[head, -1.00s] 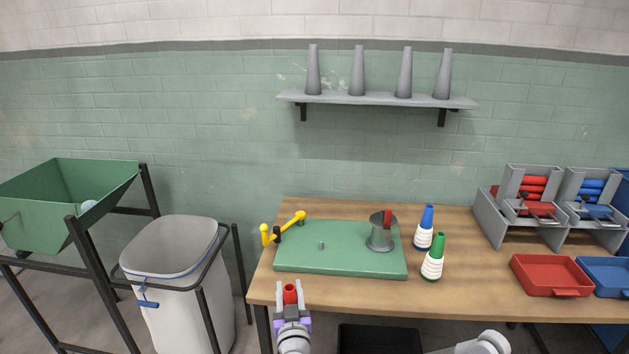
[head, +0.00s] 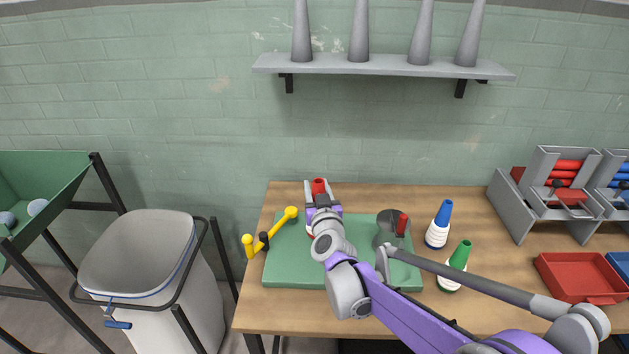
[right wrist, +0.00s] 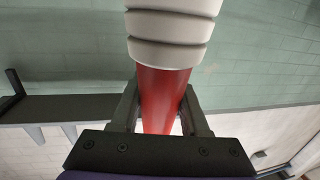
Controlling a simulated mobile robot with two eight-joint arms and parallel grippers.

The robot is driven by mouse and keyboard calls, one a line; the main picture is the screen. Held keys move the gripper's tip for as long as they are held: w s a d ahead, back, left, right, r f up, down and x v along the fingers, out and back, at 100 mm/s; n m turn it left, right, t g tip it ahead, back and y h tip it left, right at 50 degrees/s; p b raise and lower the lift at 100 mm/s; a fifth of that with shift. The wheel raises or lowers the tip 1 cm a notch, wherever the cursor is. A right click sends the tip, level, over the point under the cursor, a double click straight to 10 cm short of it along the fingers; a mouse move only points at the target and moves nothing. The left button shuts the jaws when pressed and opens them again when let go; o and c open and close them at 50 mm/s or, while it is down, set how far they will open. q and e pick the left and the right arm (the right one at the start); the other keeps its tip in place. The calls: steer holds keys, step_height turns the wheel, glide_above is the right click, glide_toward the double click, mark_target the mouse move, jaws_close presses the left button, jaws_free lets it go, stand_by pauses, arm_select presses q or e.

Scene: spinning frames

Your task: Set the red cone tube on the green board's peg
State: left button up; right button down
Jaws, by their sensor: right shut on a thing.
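My right gripper (head: 319,192) is shut on the red cone tube (head: 318,184), whose red tip shows between the fingers over the far part of the green board (head: 287,270). In the right wrist view the tube (right wrist: 163,95) sits between both fingers, with white yarn (right wrist: 172,28) wound on its wider part. The board lies on the table. Its peg is hidden behind my right arm, so I cannot tell how the tube lines up with it. My left gripper is not in view.
A yellow crank arm (head: 270,232) stands at the board's left edge. A grey cylinder (head: 388,230) with a red piece stands on its right part. A blue cone (head: 438,225) and a green cone (head: 455,266) stand to the right. A shelf (head: 385,64) hangs behind.

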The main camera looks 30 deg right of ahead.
steer(key=shift+s+a+f, duration=0.1)
steer(key=shift+s+f, duration=0.1)
steer(key=shift+f, duration=0.2)
steer(key=shift+w+f+b, duration=0.1)
steer(key=shift+f+b, duration=1.05)
steer(key=shift+f, duration=0.9)
steer(key=shift+f+b, duration=1.45)
steer(key=shift+f, duration=0.15)
steer(key=shift+f+b, duration=0.5)
steer(key=shift+c, duration=1.6)
jaws_free()
